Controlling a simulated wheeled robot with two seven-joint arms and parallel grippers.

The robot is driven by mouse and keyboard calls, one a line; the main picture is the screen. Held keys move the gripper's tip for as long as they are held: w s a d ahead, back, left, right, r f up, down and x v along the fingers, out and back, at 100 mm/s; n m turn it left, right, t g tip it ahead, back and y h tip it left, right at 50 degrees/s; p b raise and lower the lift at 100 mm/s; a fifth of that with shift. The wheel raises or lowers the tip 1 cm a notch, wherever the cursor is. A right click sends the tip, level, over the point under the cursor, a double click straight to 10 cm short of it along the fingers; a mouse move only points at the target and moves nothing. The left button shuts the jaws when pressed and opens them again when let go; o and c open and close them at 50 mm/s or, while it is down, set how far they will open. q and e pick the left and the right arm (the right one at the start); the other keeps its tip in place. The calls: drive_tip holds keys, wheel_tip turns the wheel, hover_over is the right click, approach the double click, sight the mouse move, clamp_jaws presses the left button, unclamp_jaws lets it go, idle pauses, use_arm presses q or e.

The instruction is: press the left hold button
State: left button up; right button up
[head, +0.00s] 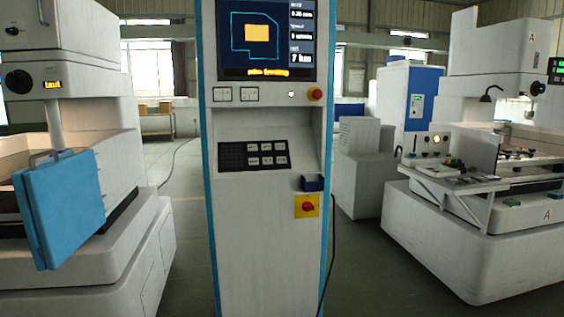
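A tall white control cabinet (268,220) with blue side edges stands straight ahead in the head view. Two square white buttons sit side by side under its screen (266,38), a left one (222,94) and a right one (249,94). Their labels are too small to read, so I cannot tell whether either is the left hold button. A red round button (315,94) is at the right of the same strip. A dark keypad (254,156) with several pale keys is lower down. Neither of my grippers shows in this view.
A white machine (90,250) with a blue case (62,205) hanging at its front stands at left. Another white machine (480,240) with a cluttered shelf stands at right. A red rotary switch on a yellow plate (307,206) is low on the cabinet. Floor shows on both sides.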

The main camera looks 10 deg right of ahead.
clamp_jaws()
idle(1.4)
